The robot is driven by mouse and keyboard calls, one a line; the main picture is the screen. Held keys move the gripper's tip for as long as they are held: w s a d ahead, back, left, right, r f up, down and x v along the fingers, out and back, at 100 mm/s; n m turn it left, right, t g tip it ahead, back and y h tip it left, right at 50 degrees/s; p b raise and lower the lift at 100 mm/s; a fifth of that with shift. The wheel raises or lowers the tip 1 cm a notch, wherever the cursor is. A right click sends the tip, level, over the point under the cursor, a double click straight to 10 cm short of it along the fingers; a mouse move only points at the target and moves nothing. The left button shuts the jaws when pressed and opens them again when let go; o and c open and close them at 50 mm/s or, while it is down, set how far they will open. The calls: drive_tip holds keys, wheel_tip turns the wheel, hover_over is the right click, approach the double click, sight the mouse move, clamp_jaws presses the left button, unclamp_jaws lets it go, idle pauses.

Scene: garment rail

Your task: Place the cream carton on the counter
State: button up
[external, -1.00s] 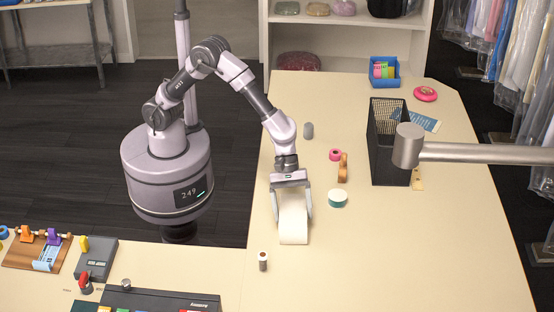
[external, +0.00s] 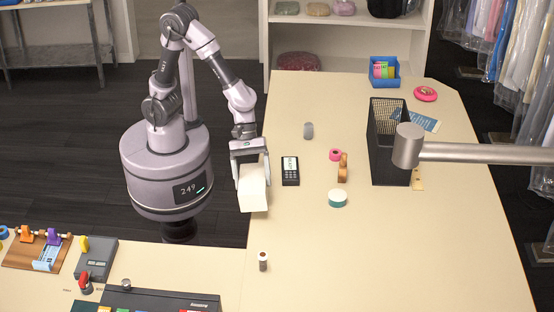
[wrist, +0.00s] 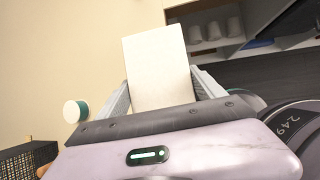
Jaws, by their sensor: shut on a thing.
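The cream carton (external: 252,190) is a pale box between the fingers of my gripper (external: 252,176). My gripper is shut on its two sides, and the carton hangs below the palm, slightly tilted. In the external view it overlaps the left edge of the cream counter (external: 400,250) and looks raised; the exact height is hard to tell. In the wrist view the carton (wrist: 160,70) sticks out past my gripper (wrist: 161,92), with a finger on each side. The counter (wrist: 60,45) fills the left of that view.
Right of the carton lie a black keypad device (external: 290,170), a teal-and-white tape roll (external: 337,198), a brown item (external: 343,168) and a pink roll (external: 335,155). A black mesh basket (external: 390,150) stands farther right under a metal rail (external: 480,153). The counter's front right is clear.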

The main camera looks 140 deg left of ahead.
drive_tip(key=d+r+m+g+h+p, duration=0.1)
drive_tip(key=d+m+p, duration=0.1)
drive_tip(key=d, duration=1.2)
drive_tip(key=shift+w+d+m+h+p, duration=0.2)
drive_tip(key=shift+w+m+h+p, duration=0.2)
drive_tip(key=shift+p, duration=0.5)
drive_tip(key=s+d, duration=0.1)
drive_tip(key=d, duration=0.2)
drive_tip(key=s+d+m+g+p, duration=0.1)
drive_tip(key=d, duration=0.3)
drive_tip(key=s+d+m+p, duration=0.1)
drive_tip(key=d, duration=0.3)
drive_tip(key=shift+s+d+f+g+h, duration=0.15)
drive_tip(key=shift+s+g+h, duration=0.1)
drive_tip(key=shift+g+h, duration=0.15)
drive_tip(key=w+d+f, duration=0.1)
drive_tip(key=w+d, duration=0.1)
drive_tip(key=w, duration=0.3)
drive_tip(key=w+d+f+p, duration=0.1)
drive_tip(key=w+d+f, duration=0.1)
drive_tip(key=w, duration=0.2)
drive_tip(key=w+d+f, duration=0.2)
drive_tip(key=w, duration=0.3)
drive_tip(key=shift+w+d+f+p, duration=0.2)
drive_tip(key=shift+w+p, duration=0.1)
drive_tip(key=shift+w, duration=0.05)
drive_tip(key=shift+r, duration=0.2)
drive_tip(key=shift+f, duration=0.15)
drive_tip(key=o, duration=2)
